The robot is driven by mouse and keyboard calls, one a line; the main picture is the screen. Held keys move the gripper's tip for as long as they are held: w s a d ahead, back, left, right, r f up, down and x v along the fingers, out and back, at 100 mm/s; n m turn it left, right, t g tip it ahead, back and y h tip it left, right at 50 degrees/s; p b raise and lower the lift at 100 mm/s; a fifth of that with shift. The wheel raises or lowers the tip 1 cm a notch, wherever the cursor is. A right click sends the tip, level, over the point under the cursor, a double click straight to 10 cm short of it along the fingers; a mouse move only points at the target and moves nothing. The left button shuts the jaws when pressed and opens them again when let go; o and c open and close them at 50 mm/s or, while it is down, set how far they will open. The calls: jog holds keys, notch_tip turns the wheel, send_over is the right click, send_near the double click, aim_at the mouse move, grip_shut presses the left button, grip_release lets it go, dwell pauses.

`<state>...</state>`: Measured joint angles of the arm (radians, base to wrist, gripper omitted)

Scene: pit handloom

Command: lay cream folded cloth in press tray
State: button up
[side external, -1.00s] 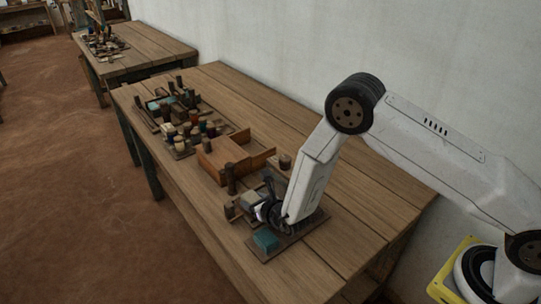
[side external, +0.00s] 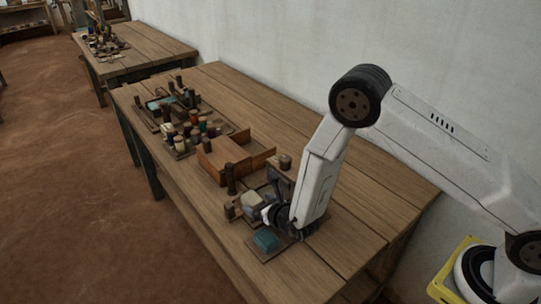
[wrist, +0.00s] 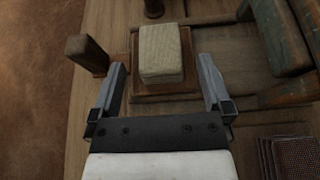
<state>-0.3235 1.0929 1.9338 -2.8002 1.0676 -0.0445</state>
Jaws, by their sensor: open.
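The cream folded cloth (wrist: 161,50) is a ribbed block lying on a small brown wooden tray (wrist: 186,88), which looks like the press tray. The tray's near rim shows below the cloth. My gripper (wrist: 162,66) is open, with one finger on each side of the cloth's near end and clear gaps on both sides. The fingers do not touch the cloth. In the side view the pale cloth (side external: 252,201) shows just left of my gripper (side external: 270,213). The cloth's far end reaches close to the tray's far side.
A dark wooden post (wrist: 87,53) stands left of the tray. Worn green wooden pieces (wrist: 284,38) stand to the right, and a dark red checked cloth (wrist: 296,156) lies nearer. A teal folded cloth (side external: 266,239) and an orange-brown wooden box (side external: 222,160) are also on the bench.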

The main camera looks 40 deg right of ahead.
jog(key=v, duration=0.9)
dwell(0.5)
jog(key=shift+w+d+r, duration=0.1)
jog(key=shift+d, duration=0.3)
jog(key=s+d+r+m+g+h, duration=0.3)
jog(key=s+d+m+g+h, duration=0.15)
jog(key=d+m, duration=0.35)
jog(key=s+d+r+m+g+h, duration=0.3)
jog(key=s+d+m+g+h, duration=0.15)
jog(key=d+m, duration=0.35)
jog(key=s+r+m+g+y, duration=0.2)
jog(key=s+m+g+y, duration=0.3)
jog(key=m, duration=0.5)
jog(key=a+r+m+t+y, duration=0.3)
jog(key=a+r+m+y, duration=0.1)
jog(key=m, duration=0.6)
jog(key=shift+s+a, duration=0.2)
jog(key=shift+a, duration=0.45)
